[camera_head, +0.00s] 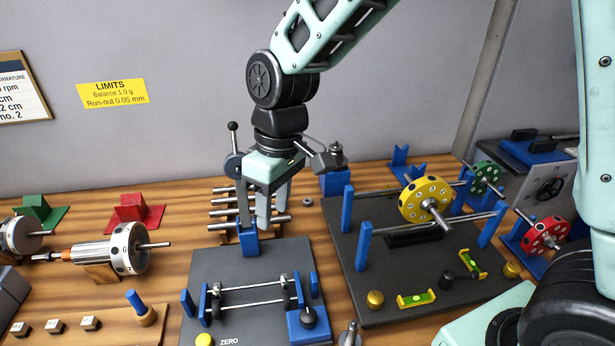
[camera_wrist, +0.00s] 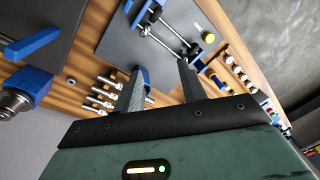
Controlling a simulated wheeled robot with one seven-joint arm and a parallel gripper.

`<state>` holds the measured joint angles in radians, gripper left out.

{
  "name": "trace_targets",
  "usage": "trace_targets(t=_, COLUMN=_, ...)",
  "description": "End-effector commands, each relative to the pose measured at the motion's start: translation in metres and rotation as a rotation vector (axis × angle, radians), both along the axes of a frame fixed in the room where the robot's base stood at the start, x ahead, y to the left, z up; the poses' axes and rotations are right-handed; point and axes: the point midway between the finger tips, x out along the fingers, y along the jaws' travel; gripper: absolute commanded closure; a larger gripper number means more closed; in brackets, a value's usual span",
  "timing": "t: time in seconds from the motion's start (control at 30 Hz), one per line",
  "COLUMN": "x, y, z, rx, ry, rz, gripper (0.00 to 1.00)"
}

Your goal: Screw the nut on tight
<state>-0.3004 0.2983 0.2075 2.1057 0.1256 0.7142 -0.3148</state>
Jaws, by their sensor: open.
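A small grey ring-like piece that looks like a nut (camera_head: 307,201) lies on the wooden bench; it also shows in the wrist view (camera_wrist: 71,80). My gripper (camera_head: 256,224) is open, pointing down, to the left of this piece and apart from it. In the wrist view, the two fingers (camera_wrist: 161,70) have nothing between them. A yellow rotor (camera_head: 420,192) sits on a shaft across rails between blue posts on a dark plate (camera_head: 350,255). I cannot tell which thread the nut fits.
Several steel shafts (camera_head: 222,200) lie behind my gripper. A dark plate with rails and a zero mark (camera_head: 240,255) is just in front. A grey rotor (camera_head: 125,248) rests at left; green (camera_head: 487,177) and red (camera_head: 540,237) rotors stand at right.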

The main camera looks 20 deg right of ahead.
Motion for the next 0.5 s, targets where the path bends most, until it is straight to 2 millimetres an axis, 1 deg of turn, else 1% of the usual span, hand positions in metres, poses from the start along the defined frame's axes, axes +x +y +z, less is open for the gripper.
trace_targets(t=0.03, x=0.031, y=-0.005, z=-0.009, rx=0.002, ry=0.003, rz=-0.004, gripper=0.59)
trace_targets(t=0.07, x=0.049, y=-0.009, z=-0.015, rx=0.003, ry=0.001, rz=0.0, gripper=0.59)
trace_targets(t=0.1, x=0.072, y=-0.016, z=-0.022, rx=0.002, ry=-0.002, rz=0.006, gripper=0.59)
trace_targets(t=0.17, x=0.105, y=-0.028, z=-0.036, rx=-0.004, ry=-0.009, rz=0.013, gripper=0.59)
trace_targets(t=0.2, x=0.127, y=-0.039, z=-0.046, rx=-0.009, ry=-0.014, rz=0.02, gripper=0.59)
trace_targets(t=0.27, x=0.156, y=-0.056, z=-0.064, rx=-0.022, ry=-0.02, rz=0.032, gripper=0.59)
trace_targets(t=0.3, x=0.175, y=-0.069, z=-0.075, rx=-0.032, ry=-0.025, rz=0.042, gripper=0.59)
trace_targets(t=0.37, x=0.2, y=-0.088, z=-0.094, rx=-0.051, ry=-0.032, rz=0.058, gripper=0.59)
trace_targets(t=0.4, x=0.215, y=-0.102, z=-0.105, rx=-0.063, ry=-0.036, rz=0.07, gripper=0.59)
trace_targets(t=0.5, x=0.242, y=-0.131, z=-0.132, rx=-0.096, ry=-0.042, rz=0.103, gripper=0.59)
